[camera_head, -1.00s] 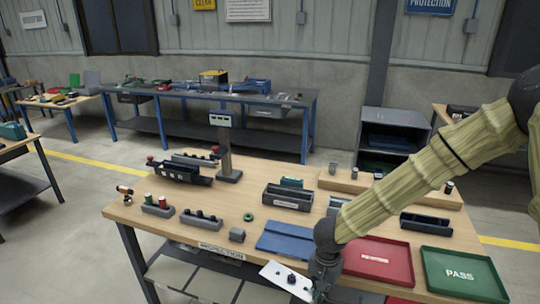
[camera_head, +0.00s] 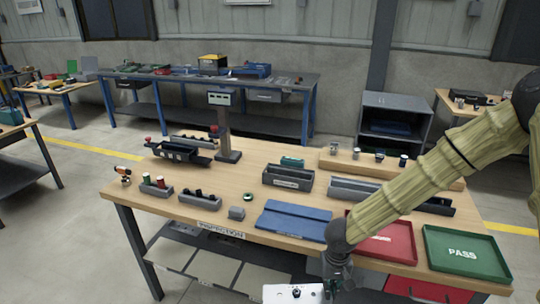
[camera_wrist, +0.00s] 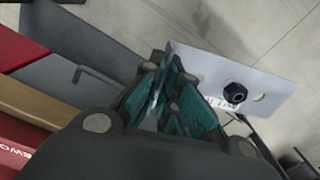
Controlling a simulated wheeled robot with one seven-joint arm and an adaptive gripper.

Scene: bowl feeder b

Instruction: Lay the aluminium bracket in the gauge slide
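The aluminium bracket (camera_head: 290,293) is a pale flat plate with a black knob, low in the head view and partly cut off by the bottom edge. In the wrist view the bracket (camera_wrist: 215,72) runs up between the teal finger pads. My gripper (camera_head: 328,285) is shut on its end and holds it in front of the bench's front edge, below the top. A black open tray (camera_head: 178,151) beside a post with a display stands at the bench's back left. I cannot tell for certain whether this is the gauge slide.
On the bench (camera_head: 255,160) are a blue plate (camera_head: 290,222), a red tray (camera_head: 400,245), a green PASS tray (camera_head: 465,268), a grey labelled block (camera_head: 288,178) and small part holders (camera_head: 200,200) at left. The front edge lies between my gripper and these. Bare wood shows around the blue plate.

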